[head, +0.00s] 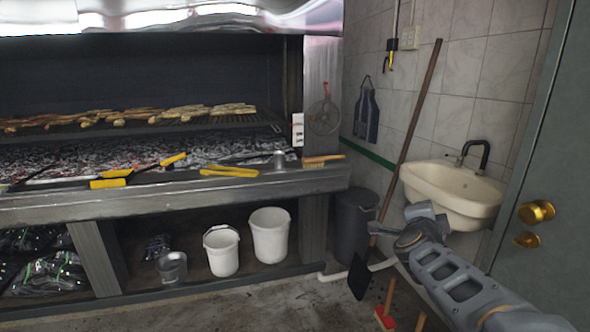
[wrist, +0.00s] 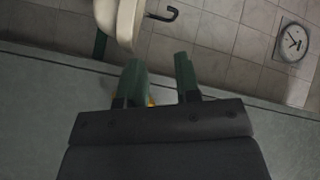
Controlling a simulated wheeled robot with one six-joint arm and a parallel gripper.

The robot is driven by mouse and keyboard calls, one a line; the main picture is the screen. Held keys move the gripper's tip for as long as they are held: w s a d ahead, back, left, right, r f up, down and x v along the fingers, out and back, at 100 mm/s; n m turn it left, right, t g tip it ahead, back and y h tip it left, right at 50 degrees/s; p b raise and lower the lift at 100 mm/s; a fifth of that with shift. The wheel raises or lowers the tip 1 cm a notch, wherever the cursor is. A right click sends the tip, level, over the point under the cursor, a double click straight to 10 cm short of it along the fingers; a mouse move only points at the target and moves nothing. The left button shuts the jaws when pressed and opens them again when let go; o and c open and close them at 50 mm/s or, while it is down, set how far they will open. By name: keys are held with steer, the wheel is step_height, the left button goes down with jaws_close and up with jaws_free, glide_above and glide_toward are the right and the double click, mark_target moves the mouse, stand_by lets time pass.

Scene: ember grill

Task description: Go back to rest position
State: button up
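My gripper (wrist: 158,66) shows in the wrist view as two green fingers standing apart with a clear gap, open and with nothing held between them. In the head view my arm reaches in from the lower right, in front of the wall below the sink (head: 450,194). The fingers are hard to make out there. The sink also shows at the top of the wrist view (wrist: 127,22), beyond the fingertips. A small yellow patch shows low between the fingers, mostly hidden; I cannot tell what it is.
The grill counter (head: 180,198) carries yellow-handled tongs (head: 229,171) and a wooden-handled brush (head: 323,160). Two white buckets (head: 270,236) stand below. A dark bin (head: 355,220) and long-handled shovel (head: 360,272) are near my arm. A grey door (head: 555,230) is at right.

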steer(key=s+a+r+n+g+y+p, duration=0.2)
steer(key=s+a+n+g+y+p, duration=0.3)
steer(key=a+n+y+p, duration=0.6)
steer(key=s+a+f+n+g+h+p, duration=0.1)
steer(key=s+n+g+p, duration=0.1)
steer(key=s, duration=0.5)
steer(key=s+a+f+n+g+h+p, duration=0.1)
steer(key=s+a+n+g, duration=0.1)
steer(key=s+n+g, duration=0.2)
steer(key=s+n, duration=0.2)
steer(key=s, duration=0.1)
steer(key=shift+s+a+f+p, duration=0.2)
steer(key=shift+s+a+p, duration=0.05)
steer(key=shift+s+p, duration=0.15)
steer(key=shift+d, duration=0.15)
